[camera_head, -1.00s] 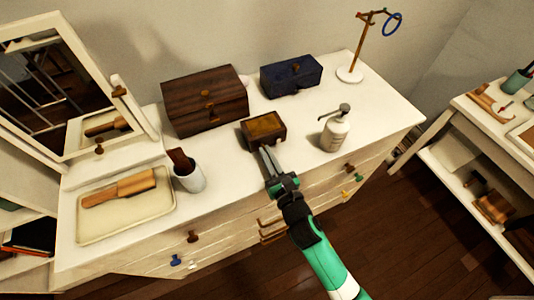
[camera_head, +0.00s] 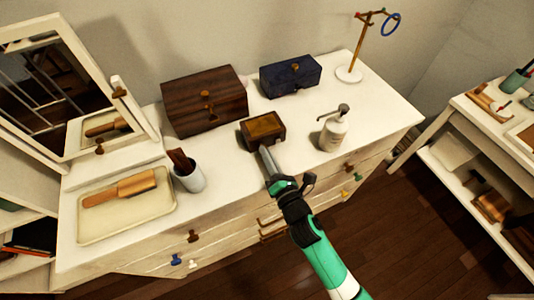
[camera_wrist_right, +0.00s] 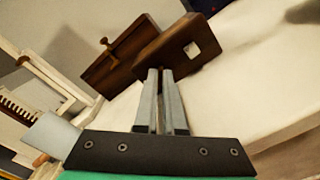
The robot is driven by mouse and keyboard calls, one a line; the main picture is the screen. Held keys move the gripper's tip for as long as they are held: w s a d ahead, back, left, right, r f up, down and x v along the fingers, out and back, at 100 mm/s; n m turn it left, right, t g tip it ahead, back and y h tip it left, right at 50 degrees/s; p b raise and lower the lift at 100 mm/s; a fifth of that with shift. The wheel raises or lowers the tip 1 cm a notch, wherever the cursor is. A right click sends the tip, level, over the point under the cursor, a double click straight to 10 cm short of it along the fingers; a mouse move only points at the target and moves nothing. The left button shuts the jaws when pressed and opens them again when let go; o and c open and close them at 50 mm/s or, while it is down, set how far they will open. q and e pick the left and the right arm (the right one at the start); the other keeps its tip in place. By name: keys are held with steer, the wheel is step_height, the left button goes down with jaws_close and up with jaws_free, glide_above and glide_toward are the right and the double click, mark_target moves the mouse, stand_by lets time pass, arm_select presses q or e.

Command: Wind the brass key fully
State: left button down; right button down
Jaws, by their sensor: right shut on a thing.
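A small dark wooden box with a brownish-gold top (camera_head: 263,127) sits near the front middle of the white dresser. It also shows in the right wrist view (camera_wrist_right: 163,45), with a pale square on its near face. My right gripper (camera_head: 264,150) is at the front face of this box. In the right wrist view its two fingers (camera_wrist_right: 160,72) are close together with their tips at the box's lower edge. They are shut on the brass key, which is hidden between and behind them. My left gripper is not in view.
A larger brown chest (camera_head: 205,100) and a blue box (camera_head: 290,76) stand behind. A soap dispenser (camera_head: 334,132) stands close on the right. A cup (camera_head: 188,175) and a tray with a brush (camera_head: 150,215) are on the left.

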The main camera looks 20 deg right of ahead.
steer(key=m, duration=0.5)
steer(key=shift+f+m+b, duration=0.1)
steer(key=shift+m+b, duration=0.2)
steer(key=shift+b, duration=0.1)
steer(key=m+b, duration=0.1)
steer(key=m, duration=0.4)
steer(key=shift+f+m, duration=0.1)
steer(key=shift+m, duration=0.2)
steer(key=m+b, duration=0.2)
steer(key=m, duration=0.3)
steer(key=shift+f, duration=0.1)
steer(key=m+b, duration=0.2)
steer(key=m, duration=0.4)
steer(key=shift+a+m+b, duration=0.1)
steer(key=shift+m+b, duration=0.2)
steer(key=shift+b, duration=0.1)
steer(key=m+b, duration=0.2)
steer(key=m, duration=0.3)
steer(key=shift+m, duration=0.3)
steer(key=m+b, duration=0.1)
steer(key=m, duration=0.4)
steer(key=shift+a+b, duration=0.1)
steer(key=shift+b, duration=0.2)
steer(key=m+b, duration=0.1)
steer(key=m, duration=0.5)
steer(key=shift+m+b, duration=0.3)
steer(key=shift+b, duration=0.05)
steer(key=m+b, duration=0.1)
steer(key=m, duration=0.4)
steer(key=shift+r, duration=0.2)
